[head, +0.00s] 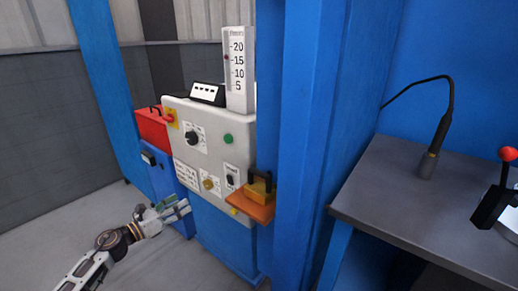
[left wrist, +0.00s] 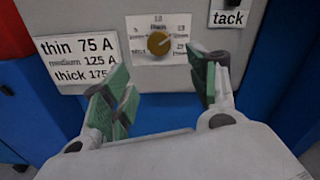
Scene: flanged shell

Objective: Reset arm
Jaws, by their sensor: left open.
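My left arm comes in from the lower left in the head view, and my left gripper (head: 170,212) is in front of the lower part of a grey control panel (head: 207,120). In the left wrist view the gripper (left wrist: 160,98) has its green-padded fingers spread apart, with nothing between them. Beyond the fingers is a brass-coloured knob (left wrist: 159,42) on a white dial plate. A label with thin, medium and thick amp values (left wrist: 80,58) is left of the knob. My right gripper is not in view.
The panel also carries a black knob (head: 192,138), a green button (head: 228,138) and a tall scale (head: 238,70). An orange shelf (head: 255,207) juts out at its right. A blue post (head: 315,140) separates it from a grey table (head: 430,215) with a microphone-like stalk (head: 434,150).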

